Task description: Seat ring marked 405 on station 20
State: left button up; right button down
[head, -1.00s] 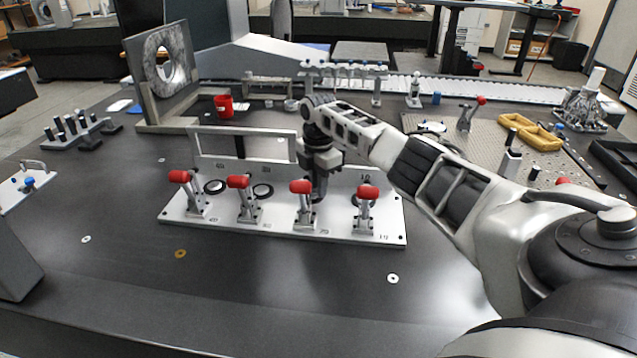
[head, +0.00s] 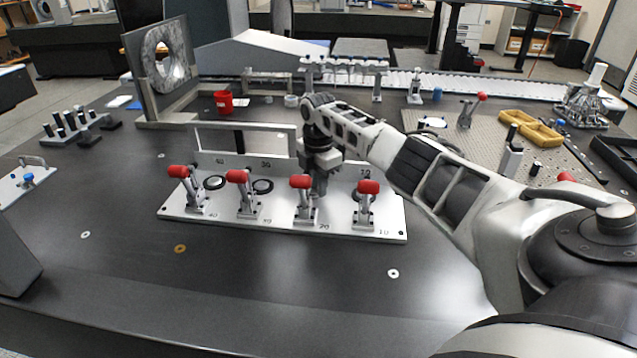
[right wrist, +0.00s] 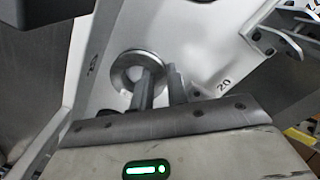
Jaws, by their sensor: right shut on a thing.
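My right gripper (head: 318,190) points down behind the third red-handled clamp (head: 303,195), at station 20 of the pale fixture plate (head: 345,230). In the right wrist view its fingers (right wrist: 160,88) are close together at a grey metal ring (right wrist: 124,61), shut on it. The ring lies over a pale round spot near the printed 20. Its marking is not readable, and I cannot tell whether it rests flat on the plate. In the head view the ring is hidden by the gripper and clamp. My left gripper is not in view.
Other red clamps (head: 238,190) stand along the plate, with dark ring shapes (head: 263,187) behind. Small flat rings (head: 393,273) lie on the dark table in front. A raised bar frame (head: 240,126) stands behind the plate. A red cup (head: 223,103) is farther back.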

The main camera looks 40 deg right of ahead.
jog(key=c, duration=1.3)
grip_release()
jog(key=shift+r, duration=0.1)
pick_arm(q)
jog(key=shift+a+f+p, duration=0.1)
jog(key=shift+p, duration=0.75)
pick_arm(e)
notch_tip(320, 180, up, 16)
